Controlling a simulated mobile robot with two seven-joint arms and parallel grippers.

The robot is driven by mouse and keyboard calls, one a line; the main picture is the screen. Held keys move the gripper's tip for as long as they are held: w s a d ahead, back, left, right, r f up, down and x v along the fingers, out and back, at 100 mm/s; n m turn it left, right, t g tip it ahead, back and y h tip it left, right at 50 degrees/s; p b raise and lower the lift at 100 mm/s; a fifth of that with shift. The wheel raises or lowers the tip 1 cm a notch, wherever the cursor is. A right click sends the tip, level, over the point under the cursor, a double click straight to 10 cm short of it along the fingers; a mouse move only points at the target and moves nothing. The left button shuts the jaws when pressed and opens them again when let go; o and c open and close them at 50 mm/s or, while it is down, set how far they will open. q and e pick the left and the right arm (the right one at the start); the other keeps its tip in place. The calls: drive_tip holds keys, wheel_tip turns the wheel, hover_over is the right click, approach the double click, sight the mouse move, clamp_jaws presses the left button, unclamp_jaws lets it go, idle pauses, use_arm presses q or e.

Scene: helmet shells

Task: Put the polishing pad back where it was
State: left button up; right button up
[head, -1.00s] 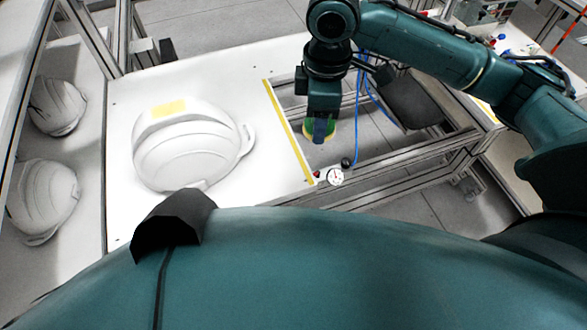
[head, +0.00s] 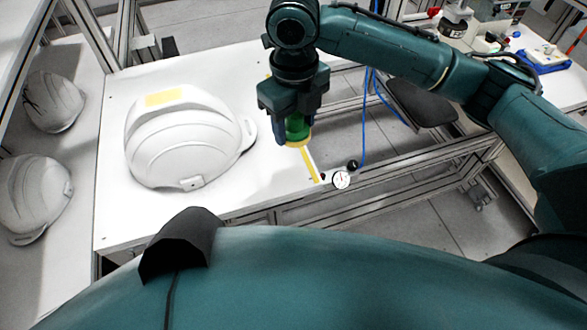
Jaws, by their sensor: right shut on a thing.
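My right gripper (head: 295,118) points down over the right part of the white table (head: 225,75), near the yellow strip (head: 311,166) along its edge. It is shut on the polishing pad (head: 297,138), which shows as a green body with a yellowish underside. Whether the pad touches the table I cannot tell. A white helmet shell (head: 180,140) with a yellow patch (head: 167,97) on top lies on the table to the left of the gripper, apart from it. My left gripper is not in view.
Two more helmet shells (head: 53,102) (head: 33,193) lie on a surface at the left. A round gauge (head: 341,180) and a black knob (head: 352,165) sit at the table's right corner. A blue hose (head: 365,125) hangs behind. A bench with tools and a blue tray (head: 545,62) stands at the upper right.

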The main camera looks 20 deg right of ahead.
sight(294, 169)
drive_tip(key=shift+f+n, duration=0.15)
drive_tip(key=shift+n, duration=0.25)
drive_tip(key=shift+a+f, duration=0.1)
drive_tip(key=shift+f, duration=0.25)
wheel_tip(294, 169, down, 9)
drive_tip(key=shift+f, duration=0.1)
drive_tip(key=o, duration=0.9)
drive_tip(key=shift+f, duration=0.1)
wheel_tip(294, 169, up, 12)
drive_tip(key=shift+a+r, duration=0.1)
drive_tip(key=shift+r, duration=0.05)
